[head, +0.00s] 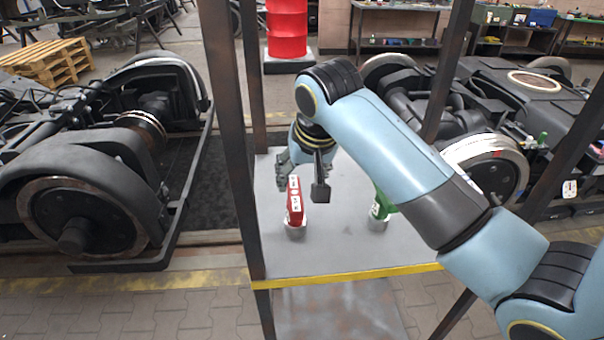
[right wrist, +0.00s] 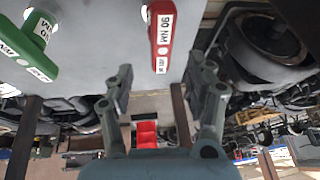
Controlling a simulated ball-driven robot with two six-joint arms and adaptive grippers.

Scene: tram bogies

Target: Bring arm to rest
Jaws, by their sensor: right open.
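My right gripper (head: 303,178) is above the grey platform, close behind the red labelled piece, with its fingers spread. In the right wrist view, the gripper (right wrist: 165,80) has nothing between its fingers. The red piece (head: 295,203) stands upright on a round silver base; it also shows in the right wrist view (right wrist: 160,45), beyond the fingertips. A green labelled piece (head: 385,207) stands on another silver base further right, partly behind my right arm; it also shows in the right wrist view (right wrist: 38,35). My left gripper is not in view.
The grey platform (head: 335,250) has a yellow front edge and dark upright posts (head: 228,130) at its corners. A bogie (head: 90,200) stands on the left and another (head: 490,160) on the right. A red drum (head: 287,28) and a wooden pallet (head: 48,62) are further back.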

